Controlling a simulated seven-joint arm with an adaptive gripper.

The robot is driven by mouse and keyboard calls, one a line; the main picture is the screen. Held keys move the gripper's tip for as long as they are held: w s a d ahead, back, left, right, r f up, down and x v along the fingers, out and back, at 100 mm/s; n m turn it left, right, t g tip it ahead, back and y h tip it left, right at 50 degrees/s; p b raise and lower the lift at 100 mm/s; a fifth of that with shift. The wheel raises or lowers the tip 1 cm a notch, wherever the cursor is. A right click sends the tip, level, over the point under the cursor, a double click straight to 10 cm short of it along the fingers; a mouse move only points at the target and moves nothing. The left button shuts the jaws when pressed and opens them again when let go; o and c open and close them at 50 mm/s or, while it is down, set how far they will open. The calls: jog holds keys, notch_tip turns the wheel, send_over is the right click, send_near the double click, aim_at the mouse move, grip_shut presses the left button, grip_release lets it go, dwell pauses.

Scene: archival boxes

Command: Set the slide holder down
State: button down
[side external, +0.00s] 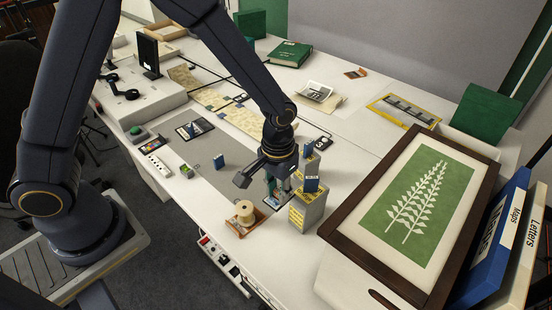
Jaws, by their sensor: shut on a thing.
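My gripper (277,192) points down over the right front part of the white table. It is shut on a small blue thing (271,187), which I take to be the slide holder. The fingers hide most of it. A small flat dark-edged piece (275,204) lies below the fingertips. I cannot tell whether the held thing touches it. Similar blue blocks show nearby: one upright (312,184) at the grey and yellow box, one behind it (308,150), and one on the grey mat (219,162).
The grey and yellow box (306,210) stands close right of my gripper. A wooden tray with a spool (245,212) is close on the left, near the front edge. A large dark-framed green leaf picture (350,229) fills the right. The grey mat (200,150) has free room.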

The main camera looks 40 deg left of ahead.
jog(key=w+a+r, duration=0.2)
jog(key=a+r, duration=0.1)
jog(key=a, duration=0.4)
jog(key=w+a+r, duration=0.1)
jog(key=a+r, duration=0.1)
jog(key=a, duration=0.5)
jog(key=s+a+f, duration=0.2)
jog(key=s+f, duration=0.5)
jog(key=s, duration=0.1)
send_over(258, 186)
notch_tip(258, 186, down, 10)
jog(key=shift+f, duration=0.1)
jog(key=shift+w+f, duration=0.1)
jog(key=shift+f, duration=1.5)
jog(key=c, duration=0.9)
grip_release()
jog(key=shift+f, duration=0.1)
jog(key=shift+c, duration=0.2)
